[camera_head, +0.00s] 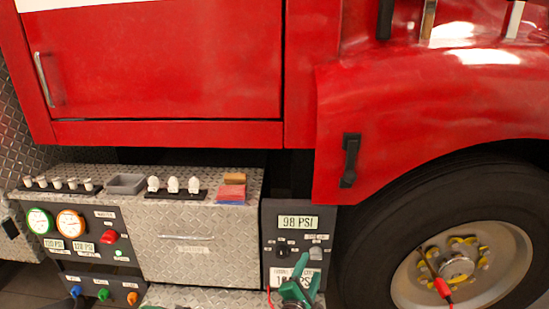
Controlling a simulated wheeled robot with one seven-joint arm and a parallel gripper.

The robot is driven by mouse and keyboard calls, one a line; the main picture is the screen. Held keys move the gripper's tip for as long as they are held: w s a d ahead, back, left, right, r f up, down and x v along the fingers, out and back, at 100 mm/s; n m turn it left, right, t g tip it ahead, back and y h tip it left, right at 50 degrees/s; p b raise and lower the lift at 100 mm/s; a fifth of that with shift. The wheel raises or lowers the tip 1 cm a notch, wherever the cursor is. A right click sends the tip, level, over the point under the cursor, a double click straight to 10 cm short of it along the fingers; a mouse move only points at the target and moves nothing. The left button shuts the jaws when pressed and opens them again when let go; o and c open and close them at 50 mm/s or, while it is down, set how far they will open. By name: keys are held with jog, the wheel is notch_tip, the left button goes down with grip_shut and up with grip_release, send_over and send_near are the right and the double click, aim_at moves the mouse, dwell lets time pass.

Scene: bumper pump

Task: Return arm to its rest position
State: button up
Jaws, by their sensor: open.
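My gripper (306,269), dark green, shows at the bottom edge in front of the lower part of the grey control panel (269,226). Its two fingers point up and stand apart, with nothing seen between them. The rest of my arm is mostly cut off by the bottom edge. The panel's display (299,223) reads 98 PSI, and a dark knob (282,251) sits below it. My gripper covers part of the panel's lower area.
A metal box (197,239) carries a grey tray (126,184), white fittings (173,186) and colored pads (231,191). Gauges (71,223) are at left. A wheel (455,265) with a red clip (443,288) is at right. The red truck body (170,70) overhangs.

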jog(key=s+d+r+m+g+h, duration=0.1)
jog(key=s+d+r+m+g, duration=0.2)
jog(key=d+m+g, duration=0.45)
jog(key=s+d+r+m+g+h, duration=0.1)
jog(key=s+d+r+m+g, duration=0.2)
jog(key=d, duration=0.7)
jog(key=s+d+r+m+g+h, duration=0.1)
jog(key=s+d+r+m+g, duration=0.25)
jog(key=d+m, duration=0.4)
jog(key=s+d+r+m+y, duration=0.1)
jog(key=s+r+m+y, duration=0.2)
jog(key=s+r, duration=0.2)
jog(key=s+d+r+m+g+y, duration=0.1)
jog(key=s+r, duration=0.4)
jog(key=s, duration=0.6)
jog(key=s+d+r+m+g+y, duration=0.1)
jog(key=s+r+m+y, duration=0.3)
jog(key=s, duration=0.4)
jog(key=shift+s+d+r+m+y, duration=0.4)
jog(key=shift+d+r+y, duration=0.25)
jog(key=shift+d+y, duration=0.15)
jog(key=shift+w+f, duration=0.25)
jog(key=shift+w, duration=0.35)
